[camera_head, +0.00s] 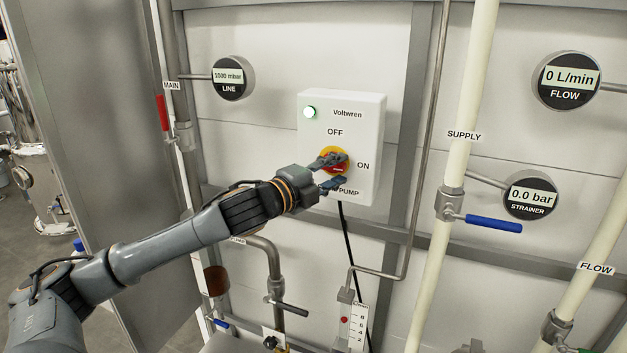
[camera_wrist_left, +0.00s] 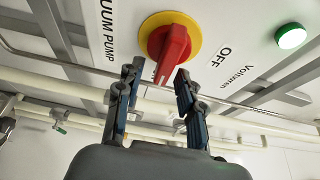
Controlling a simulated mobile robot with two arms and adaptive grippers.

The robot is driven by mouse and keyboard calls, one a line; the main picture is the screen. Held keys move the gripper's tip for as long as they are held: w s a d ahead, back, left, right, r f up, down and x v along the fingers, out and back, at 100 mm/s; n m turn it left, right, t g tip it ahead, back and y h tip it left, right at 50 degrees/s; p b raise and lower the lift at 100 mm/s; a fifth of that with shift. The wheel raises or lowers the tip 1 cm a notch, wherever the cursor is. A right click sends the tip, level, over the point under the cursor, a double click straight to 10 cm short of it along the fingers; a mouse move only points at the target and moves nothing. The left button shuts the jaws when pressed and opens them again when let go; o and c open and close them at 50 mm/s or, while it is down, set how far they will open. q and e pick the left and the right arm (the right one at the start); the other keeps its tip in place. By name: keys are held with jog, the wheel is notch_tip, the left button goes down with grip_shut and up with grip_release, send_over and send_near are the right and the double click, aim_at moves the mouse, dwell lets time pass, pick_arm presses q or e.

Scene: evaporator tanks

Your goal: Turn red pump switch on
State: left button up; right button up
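The red pump switch (camera_head: 338,169) is a red rotary knob on a yellow disc, set in a white box (camera_head: 366,115) marked OFF above and ON to the right. In the left wrist view the red knob (camera_wrist_left: 169,48) stands out from its yellow disc (camera_wrist_left: 192,30). My left gripper (camera_head: 334,172) is at the box front and partly covers the switch in the head view. In the wrist view its two fingers (camera_wrist_left: 158,76) are apart, one on each side of the knob's outer end, with gaps visible. My right gripper is out of view.
A green lamp (camera_head: 310,112) is lit on the box. A black cable (camera_head: 347,245) hangs below it. A supply pipe with a blue valve handle (camera_head: 494,223) stands to the right. A line gauge (camera_head: 230,78) is at the upper left. Clear wall panel lies above the box.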

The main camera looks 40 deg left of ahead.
pick_arm(q)
jog(key=s+a, duration=0.2)
jog(key=s, duration=0.9)
jog(key=shift+s, duration=0.25)
dwell(0.4)
dwell(0.4)
